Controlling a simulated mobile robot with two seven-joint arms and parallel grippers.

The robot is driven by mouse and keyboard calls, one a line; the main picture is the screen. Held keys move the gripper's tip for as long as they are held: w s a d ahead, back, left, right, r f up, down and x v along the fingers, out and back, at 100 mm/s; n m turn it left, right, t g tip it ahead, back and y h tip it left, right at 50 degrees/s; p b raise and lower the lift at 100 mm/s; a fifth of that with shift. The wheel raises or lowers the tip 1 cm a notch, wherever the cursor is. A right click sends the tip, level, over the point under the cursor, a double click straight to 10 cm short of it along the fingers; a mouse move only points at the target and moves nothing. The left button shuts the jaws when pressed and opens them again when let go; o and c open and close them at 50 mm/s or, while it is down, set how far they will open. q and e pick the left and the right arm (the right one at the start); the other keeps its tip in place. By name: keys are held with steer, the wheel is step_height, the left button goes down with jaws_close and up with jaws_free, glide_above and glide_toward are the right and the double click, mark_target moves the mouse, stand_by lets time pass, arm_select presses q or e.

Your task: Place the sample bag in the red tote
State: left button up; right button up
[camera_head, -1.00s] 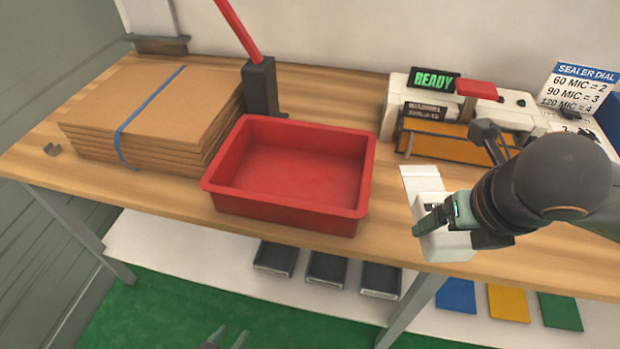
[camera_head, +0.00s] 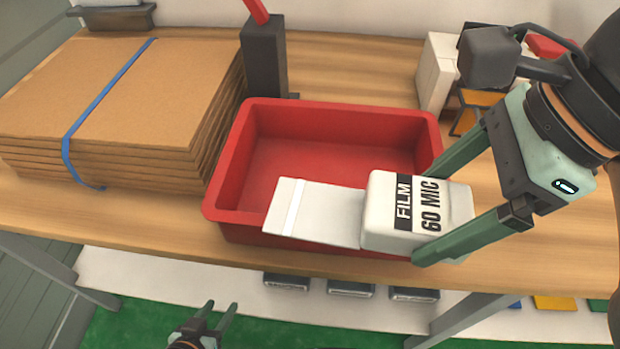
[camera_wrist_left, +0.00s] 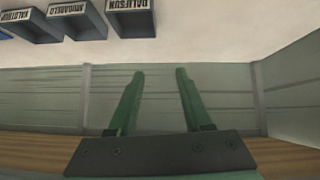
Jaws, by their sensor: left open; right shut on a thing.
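The sample bag (camera_head: 393,212) is white with a flat flap and a label reading "FILM 60 MIC". My right gripper (camera_head: 437,205) is shut on its right end and holds it above the front right part of the red tote (camera_head: 225,168). The flap overlaps the tote's front rim in the head view. The visible tote floor is bare. My left gripper (camera_head: 215,312) is open and empty, low in front of the table; its fingers also show in the left wrist view (camera_wrist_left: 155,90).
A stack of cardboard (camera_head: 95,85) with a blue strap stands left of the tote. A dark post (camera_head: 264,60) with a red bar is behind the tote. White equipment (camera_head: 436,72) is partly hidden behind my right arm. Dark trays (camera_head: 350,287) lie below the tabletop.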

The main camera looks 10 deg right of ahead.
steer(key=shift+w+a+n, duration=0.15)
steer(key=shift+a+n, duration=0.1)
steer(key=shift+n, duration=0.25)
steer(key=shift+w, duration=0.15)
steer(key=shift+w+f+p, duration=0.2)
steer(key=shift+w+p, duration=0.5)
steer(key=shift+p, duration=0.4)
steer(key=shift+w+d+f, duration=0.1)
steer(key=shift+w+f, duration=0.6)
steer(key=shift+w, duration=0.25)
steer(key=w+f+p, duration=0.2)
steer(key=w, duration=0.1)
steer(key=w+f+p, duration=0.2)
steer(key=w, duration=0.1)
steer(key=w+f+p, duration=0.2)
steer(key=shift+w+d+f+p, duration=0.25)
steer(key=shift+w+f+p, duration=0.05)
steer(key=shift+w+f, duration=0.25)
steer(key=shift+w, duration=0.1)
steer(key=shift+w+f, duration=0.2)
steer(key=shift+f, duration=0.1)
steer(key=f, duration=0.3)
steer(key=shift+w+f, duration=0.25)
steer(key=shift+f, duration=0.05)
arm_select(q)
step_height(320, 180, up, 6)
steer(key=shift+w+a, duration=0.15)
steer(key=shift+w, duration=0.25)
